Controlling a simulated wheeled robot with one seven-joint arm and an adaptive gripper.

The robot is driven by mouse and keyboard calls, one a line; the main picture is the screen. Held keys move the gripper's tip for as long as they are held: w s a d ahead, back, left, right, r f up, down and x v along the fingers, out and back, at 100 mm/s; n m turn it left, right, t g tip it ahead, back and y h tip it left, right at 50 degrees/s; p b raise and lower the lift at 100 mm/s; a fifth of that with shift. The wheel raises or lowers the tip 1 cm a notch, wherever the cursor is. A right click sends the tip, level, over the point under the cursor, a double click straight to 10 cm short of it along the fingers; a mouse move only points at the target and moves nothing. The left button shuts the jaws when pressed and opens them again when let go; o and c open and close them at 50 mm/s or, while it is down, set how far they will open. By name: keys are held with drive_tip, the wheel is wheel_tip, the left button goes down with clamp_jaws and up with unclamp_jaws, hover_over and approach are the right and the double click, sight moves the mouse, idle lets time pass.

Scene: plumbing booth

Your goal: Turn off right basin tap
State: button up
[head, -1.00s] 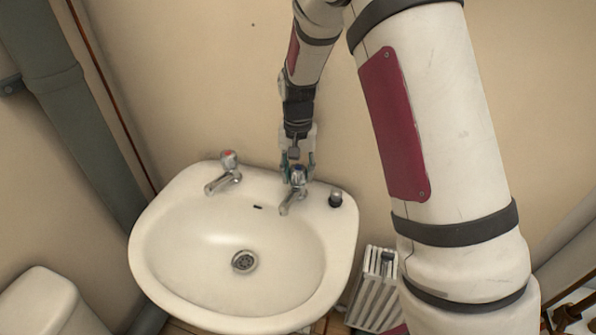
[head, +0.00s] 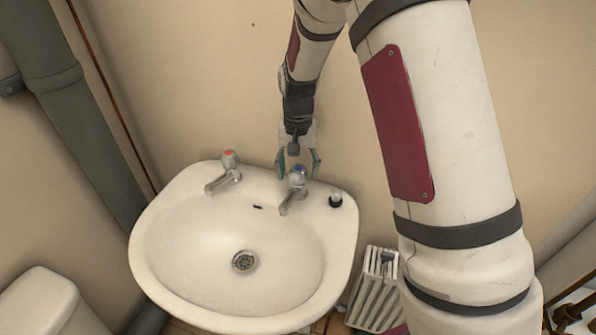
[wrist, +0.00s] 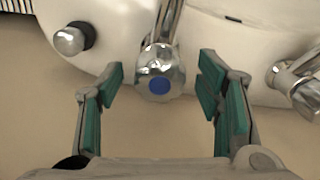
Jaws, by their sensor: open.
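The right basin tap (head: 295,181) is chrome with a blue-marked knob and stands on the back rim of the white basin (head: 150,262). In the wrist view, its round knob with the blue disc (wrist: 159,86) lies between the fingertips, slightly nearer the left one. My gripper (head: 297,165) is above and behind this tap, pointing down. It also shows in the wrist view (wrist: 160,85), with its green-padded fingers spread wide on both sides of the knob and clear gaps on each side. It holds nothing.
The left tap (head: 227,172), with a red mark, stands on the same rim. A small dark and chrome plug (head: 335,199) sits right of the blue tap. The wall is close behind. A white radiator (head: 376,290) is low at right.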

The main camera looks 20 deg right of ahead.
sight(298, 169)
wheel_tip(298, 169, up, 11)
idle(0.3)
idle(0.4)
drive_tip(key=s+r+n+t+p, duration=0.1)
drive_tip(key=s+r+n+t, duration=0.1)
drive_tip(key=s+r, duration=1.1)
drive_tip(key=s+n+t, duration=0.2)
drive_tip(key=s+n, duration=0.1)
drive_tip(key=s, duration=1.5)
drive_tip(key=shift+s+d+f+p, duration=0.2)
drive_tip(key=shift+s+d+p, duration=0.05)
drive_tip(key=shift+s+p, duration=0.2)
drive_tip(key=shift+w, duration=0.1)
